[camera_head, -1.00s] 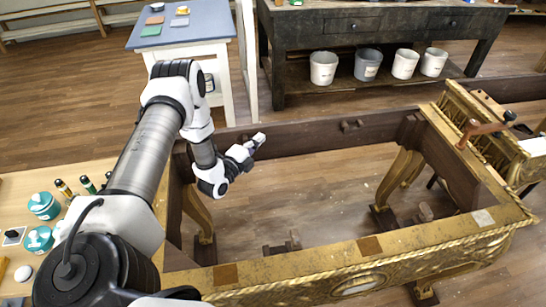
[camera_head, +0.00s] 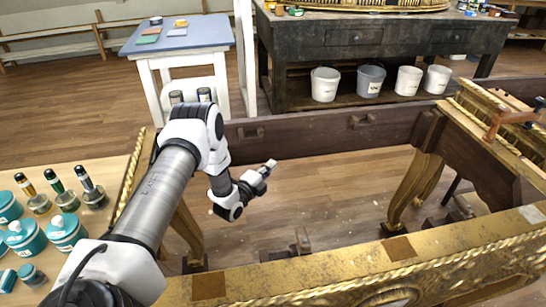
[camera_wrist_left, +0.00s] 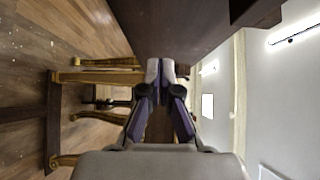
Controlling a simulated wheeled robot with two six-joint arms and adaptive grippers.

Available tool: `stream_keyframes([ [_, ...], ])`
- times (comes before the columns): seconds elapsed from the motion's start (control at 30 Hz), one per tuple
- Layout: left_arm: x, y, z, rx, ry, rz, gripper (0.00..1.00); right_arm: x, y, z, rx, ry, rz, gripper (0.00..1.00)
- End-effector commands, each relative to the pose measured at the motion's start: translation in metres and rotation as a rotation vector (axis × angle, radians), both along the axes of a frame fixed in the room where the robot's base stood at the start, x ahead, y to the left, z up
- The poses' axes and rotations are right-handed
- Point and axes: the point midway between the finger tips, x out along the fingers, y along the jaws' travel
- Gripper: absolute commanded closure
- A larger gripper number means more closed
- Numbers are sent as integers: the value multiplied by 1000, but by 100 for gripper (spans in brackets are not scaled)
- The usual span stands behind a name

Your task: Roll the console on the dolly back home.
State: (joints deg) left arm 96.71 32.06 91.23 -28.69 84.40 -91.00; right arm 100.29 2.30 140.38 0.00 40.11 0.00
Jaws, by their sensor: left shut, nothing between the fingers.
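The gilt console (camera_head: 400,247) fills the right and lower part of the head view, an open frame with carved gold front rail, dark inner rails and gold legs. Its left end is partly hidden by my left arm. Low dark wooden pieces (camera_head: 300,243) lie near the floor between the legs; I cannot tell whether they belong to the dolly. My left gripper (camera_head: 271,164) is shut and empty, over the open middle of the frame, apart from the rails. In the left wrist view its fingertips (camera_wrist_left: 160,68) meet below a dark rail (camera_wrist_left: 185,25). My right gripper is not in view.
Open floor (camera_head: 60,100) lies at the back left.

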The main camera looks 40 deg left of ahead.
Motion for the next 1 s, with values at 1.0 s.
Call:
stream_keyframes([
  [1.0, 69, 43, -3, 1, -3, 3, 100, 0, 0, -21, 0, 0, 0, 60],
])
